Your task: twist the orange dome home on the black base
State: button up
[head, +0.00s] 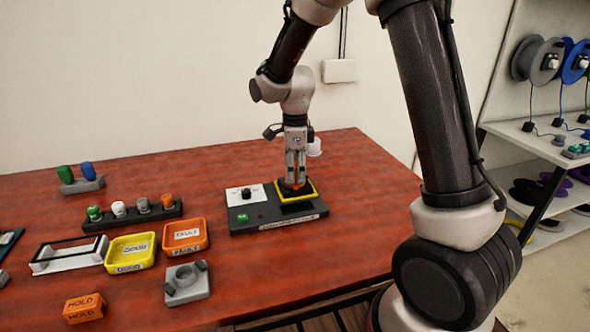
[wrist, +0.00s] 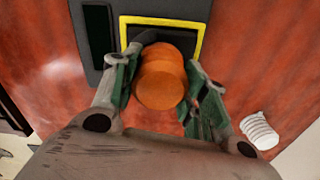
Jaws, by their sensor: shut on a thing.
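The orange dome (wrist: 161,79) sits between the fingers of my gripper (wrist: 158,85) in the wrist view. My gripper also shows from the side in the head view (head: 295,180), pointing straight down and shut on the dome. A little of the dome's orange shows at the fingertips there. The black base (wrist: 147,38) lies under the dome, inside a yellow square frame (wrist: 124,22) on a dark grey unit (head: 270,225). The fingers and dome hide most of the base, so I cannot tell how the dome is seated on it.
The unit also carries a white dial plate (head: 237,195) and a green button (head: 242,217). To the left stand a dark rack (head: 130,217) of coloured domes, a yellow tray (head: 130,252), an orange tray (head: 185,236) and a grey fixture (head: 186,284).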

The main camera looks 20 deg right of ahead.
jog(key=shift+m, duration=1.2)
jog(key=shift+m, duration=1.2)
jog(key=shift+m, duration=1.2)
jog(key=shift+m, duration=1.2)
jog(key=o, duration=0.9)
